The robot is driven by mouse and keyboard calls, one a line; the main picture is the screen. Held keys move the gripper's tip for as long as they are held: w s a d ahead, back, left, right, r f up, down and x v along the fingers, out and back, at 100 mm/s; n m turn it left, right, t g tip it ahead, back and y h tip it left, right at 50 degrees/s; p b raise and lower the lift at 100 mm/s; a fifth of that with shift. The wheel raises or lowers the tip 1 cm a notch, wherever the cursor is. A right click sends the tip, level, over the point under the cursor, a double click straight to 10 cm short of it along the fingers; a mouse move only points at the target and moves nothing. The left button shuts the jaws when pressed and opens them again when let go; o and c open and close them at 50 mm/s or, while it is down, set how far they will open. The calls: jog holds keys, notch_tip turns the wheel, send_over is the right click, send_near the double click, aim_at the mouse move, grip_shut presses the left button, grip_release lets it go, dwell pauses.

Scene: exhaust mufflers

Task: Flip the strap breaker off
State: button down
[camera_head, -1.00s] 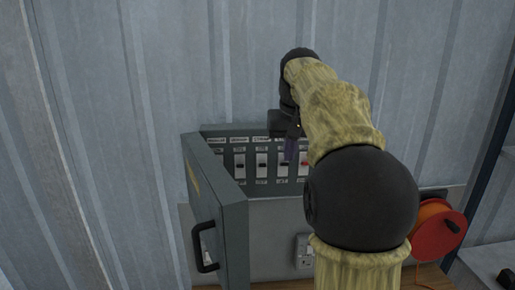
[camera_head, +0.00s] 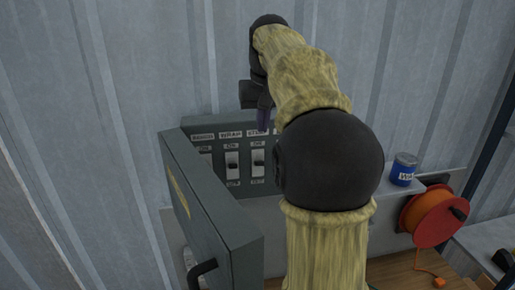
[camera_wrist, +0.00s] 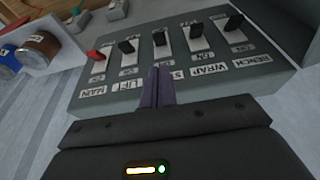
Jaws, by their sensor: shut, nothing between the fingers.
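The breaker panel (camera_head: 215,212) is an open grey box on the wall, with a row of black levers and one red lever. In the wrist view the strap breaker (camera_wrist: 160,38) is the middle black lever, between the wrap and lift levers. Its name label is mostly covered by my fingers. My gripper (camera_wrist: 160,72) is shut and empty, its purple fingers just on the label side of the strap lever, with no clear contact. In the head view my gripper (camera_head: 263,128) is at the panel's upper part. I cannot tell the strap lever's position for certain.
The wrap lever (camera_wrist: 197,30) and lift lever (camera_wrist: 126,47) stand close on either side. The red main lever (camera_wrist: 95,55) is at the row's end. The panel's open door (camera_head: 205,215) stands out at left. A blue can (camera_head: 402,170) and an orange cable reel (camera_head: 432,215) are at right.

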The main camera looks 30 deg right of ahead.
aim_at(260, 161)
jog(key=p+x, duration=0.2)
jog(key=x, duration=0.8)
jog(key=shift+s, duration=0.1)
dwell(0.5)
jog(key=shift+f+b, duration=0.15)
jog(key=shift+b, duration=0.3)
